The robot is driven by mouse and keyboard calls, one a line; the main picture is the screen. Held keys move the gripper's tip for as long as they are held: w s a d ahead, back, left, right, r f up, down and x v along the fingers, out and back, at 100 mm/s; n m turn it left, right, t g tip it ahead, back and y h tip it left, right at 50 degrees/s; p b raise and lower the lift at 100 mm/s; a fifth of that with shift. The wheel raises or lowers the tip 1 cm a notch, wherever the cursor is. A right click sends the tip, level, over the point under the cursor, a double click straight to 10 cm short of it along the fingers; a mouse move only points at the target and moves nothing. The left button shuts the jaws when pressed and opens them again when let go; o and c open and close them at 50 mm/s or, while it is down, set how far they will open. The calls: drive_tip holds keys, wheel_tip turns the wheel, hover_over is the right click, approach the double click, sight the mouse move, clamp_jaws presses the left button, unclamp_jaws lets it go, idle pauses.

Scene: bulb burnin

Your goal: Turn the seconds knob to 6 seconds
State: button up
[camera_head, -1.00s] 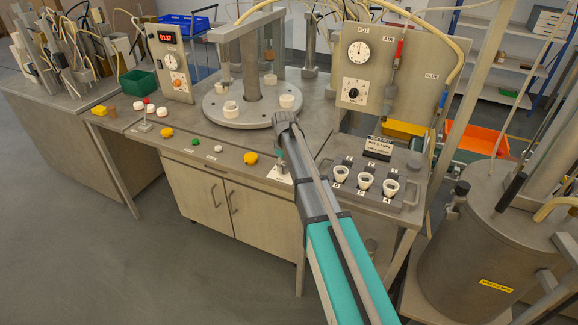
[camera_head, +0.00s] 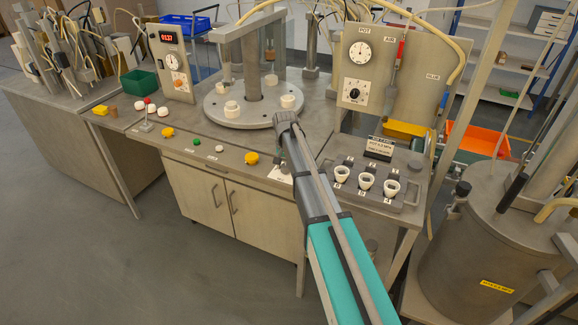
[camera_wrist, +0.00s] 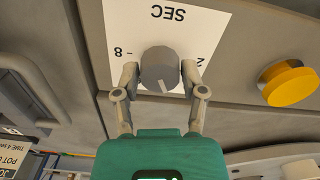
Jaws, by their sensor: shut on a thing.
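The seconds knob (camera_wrist: 159,68) is a grey round knob on a white plate (camera_wrist: 205,48) marked SEC, upside down in the wrist view. An 8 shows to its left and a 2 to its right; other marks are hidden. The white line on the knob points down and slightly right in the picture. My gripper (camera_wrist: 158,76) is shut on the knob, with one finger on each side. In the head view my arm hides the knob, and only a bit of the white plate (camera_head: 279,175) shows.
A yellow button (camera_wrist: 289,83) sits right of the knob in the wrist view; it also shows in the head view (camera_head: 251,158). A block with several white sockets (camera_head: 366,183) stands right of my arm. A round turntable (camera_head: 238,117) is behind.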

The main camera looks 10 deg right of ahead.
drive_tip(key=m, duration=0.5)
drive_tip(key=shift+w+d+m, duration=0.1)
drive_tip(key=shift+w+m, duration=0.05)
drive_tip(key=shift+m, duration=0.15)
drive_tip(key=m, duration=0.4)
drive_tip(key=shift+d+m, duration=0.1)
drive_tip(key=shift+m, duration=0.3)
drive_tip(key=o, duration=1.1)
drive_tip(key=shift+o, duration=0.2)
